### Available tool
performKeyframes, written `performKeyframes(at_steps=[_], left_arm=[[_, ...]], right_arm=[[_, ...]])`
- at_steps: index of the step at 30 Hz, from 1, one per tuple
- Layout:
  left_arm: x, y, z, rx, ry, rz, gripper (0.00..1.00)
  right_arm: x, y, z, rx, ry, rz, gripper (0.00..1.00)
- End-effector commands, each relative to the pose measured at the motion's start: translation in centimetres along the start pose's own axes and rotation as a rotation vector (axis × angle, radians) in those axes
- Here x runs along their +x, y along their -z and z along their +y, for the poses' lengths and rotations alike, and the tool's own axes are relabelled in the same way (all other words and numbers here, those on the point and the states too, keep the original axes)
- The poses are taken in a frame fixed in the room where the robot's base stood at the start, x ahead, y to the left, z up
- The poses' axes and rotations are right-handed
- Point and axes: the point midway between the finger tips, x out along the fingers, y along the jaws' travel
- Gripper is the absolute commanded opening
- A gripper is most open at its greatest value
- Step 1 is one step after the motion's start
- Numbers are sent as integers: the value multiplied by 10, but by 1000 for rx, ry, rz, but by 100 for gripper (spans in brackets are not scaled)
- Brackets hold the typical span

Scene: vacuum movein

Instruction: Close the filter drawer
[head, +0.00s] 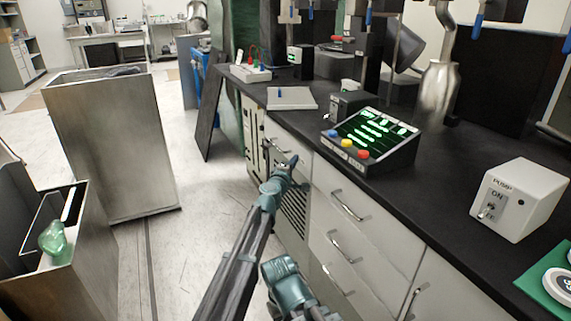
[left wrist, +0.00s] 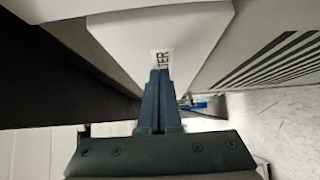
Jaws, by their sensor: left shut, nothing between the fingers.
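The filter drawer (head: 297,150) is a pale panel under the edge of the black counter, above a slatted vent. In the left wrist view its white front (left wrist: 130,42) fills the top middle, with part of a dark label ending in "TER". My left gripper (head: 291,162) is shut and empty, in front of the drawer. In the left wrist view its fingertips (left wrist: 160,72) meet the label in the picture; whether they touch it I cannot tell. How far the drawer stands out is unclear.
The counter (head: 440,180) carries a control panel (head: 375,138) with coloured buttons and a white pump box (head: 520,198). Handled drawers (head: 350,222) lie right of the vent (head: 293,208). Metal bins (head: 110,140) stand at left; the floor (head: 190,235) between is clear.

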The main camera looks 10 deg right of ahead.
Motion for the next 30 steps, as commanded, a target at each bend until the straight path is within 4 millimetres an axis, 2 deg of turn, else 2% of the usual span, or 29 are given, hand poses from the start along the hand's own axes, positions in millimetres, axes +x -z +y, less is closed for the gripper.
performKeyframes(at_steps=[21,26,30], left_arm=[[7,-8,0,-1,0,-7,0],[2,-4,0,-1,0,-6,0],[-11,7,0,-1,0,-3,0]], right_arm=[[0,0,0,0,0,0,0],[0,0,0,0,0,0,0],[0,0,0,0,0,0,0]])
